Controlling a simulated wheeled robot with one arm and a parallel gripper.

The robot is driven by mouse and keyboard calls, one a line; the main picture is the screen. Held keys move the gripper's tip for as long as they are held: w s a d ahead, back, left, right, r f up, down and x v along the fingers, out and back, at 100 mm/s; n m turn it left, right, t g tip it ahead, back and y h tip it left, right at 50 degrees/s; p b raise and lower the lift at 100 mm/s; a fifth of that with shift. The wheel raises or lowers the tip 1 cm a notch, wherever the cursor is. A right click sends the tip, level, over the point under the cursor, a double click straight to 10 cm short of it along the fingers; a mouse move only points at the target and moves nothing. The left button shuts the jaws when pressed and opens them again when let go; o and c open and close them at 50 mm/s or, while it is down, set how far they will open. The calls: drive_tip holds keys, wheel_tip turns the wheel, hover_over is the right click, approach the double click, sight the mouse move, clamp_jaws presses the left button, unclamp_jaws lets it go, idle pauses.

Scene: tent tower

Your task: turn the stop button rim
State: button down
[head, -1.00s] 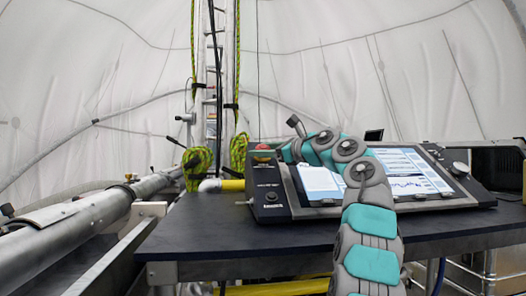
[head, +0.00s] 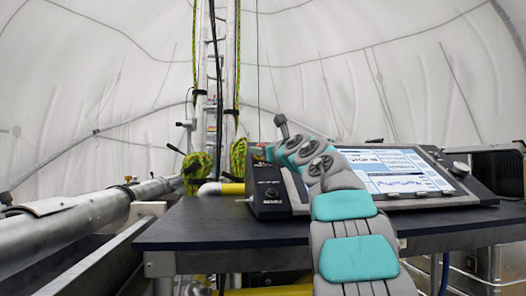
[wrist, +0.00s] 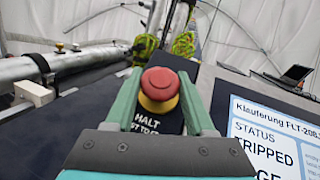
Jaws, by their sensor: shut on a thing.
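The stop button is a red mushroom cap (wrist: 160,83) above a yellow rim (wrist: 158,104), in the middle of the wrist view. It sits on the dark control console (head: 270,196), beside the label reading HALT. My gripper (wrist: 159,78) has one green finger on each side of the button and is shut on it. The fingers look level with the cap and rim; their exact contact line is hard to see. In the head view my wrist hides most of the button, at the console's far left corner.
The console's lit screen (head: 395,172) lies right of the button; the wrist view shows TRIPPED on it. The console stands on a dark table (head: 220,226). A metal tube (head: 75,211) runs along the left, and green-black ropes (head: 196,168) hang behind. The table's left front is bare.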

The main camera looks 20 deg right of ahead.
drive_tip(key=shift+r+m+h+p, duration=0.15)
drive_tip(key=shift+m+h+p, duration=0.35)
drive_tip(key=shift+m+h, duration=0.9)
drive_tip(key=shift+c, duration=1.3)
unclamp_jaws()
drive_tip(key=shift+s+a+f+b, duration=0.15)
drive_tip(key=shift+s+f+b, duration=0.2)
drive_tip(key=shift+s, duration=0.95)
drive_tip(key=shift+s+a+f+b, duration=0.15)
drive_tip(key=shift+s+b, duration=0.25)
drive_tip(key=shift+s, duration=0.85)
drive_tip(key=shift+s+a+f+b, duration=0.2)
drive_tip(key=shift+s+b, duration=0.2)
drive_tip(key=shift+s, duration=0.9)
